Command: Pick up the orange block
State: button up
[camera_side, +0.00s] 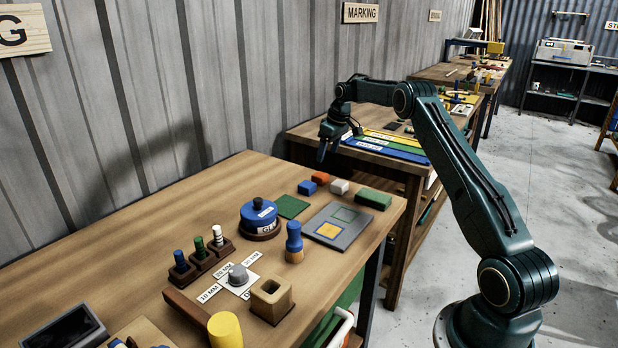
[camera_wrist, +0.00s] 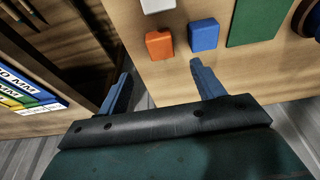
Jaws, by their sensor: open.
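The orange block (camera_side: 320,178) lies on the wooden table (camera_side: 120,228) near its far end, behind the blue block (camera_side: 307,187) and the white block (camera_side: 339,187). In the wrist view the orange block (camera_wrist: 159,45) sits near the table edge, between the white block (camera_wrist: 157,6) and the blue block (camera_wrist: 204,35). My gripper (camera_side: 329,153) is above and beyond the far end of this table, its fingers pointing down. In the wrist view its two fingers (camera_wrist: 160,82) are spread wide and empty, with the orange block ahead of the gap between them. Nothing touches the block.
A green block (camera_side: 373,199), a green square (camera_side: 292,206) and a grey board (camera_side: 338,226) lie close by. A blue-topped round piece (camera_side: 259,214) stands to the left. A second table (camera_side: 300,134) with coloured strips (camera_side: 385,146) lies beyond a gap. A corrugated wall (camera_side: 150,100) runs along the left.

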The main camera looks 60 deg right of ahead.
send_over(321, 174)
jog(key=s, duration=0.2)
jog(key=shift+s+x, duration=0.2)
jog(key=shift+x, duration=0.85)
jog(key=shift+s+x, duration=0.15)
jog(key=shift+x, duration=0.85)
jog(key=shift+a+f, duration=0.1)
jog(key=shift+f, duration=0.15)
jog(key=shift+x, duration=2.45)
jog(key=shift+a, duration=0.1)
jog(key=c, duration=1.1)
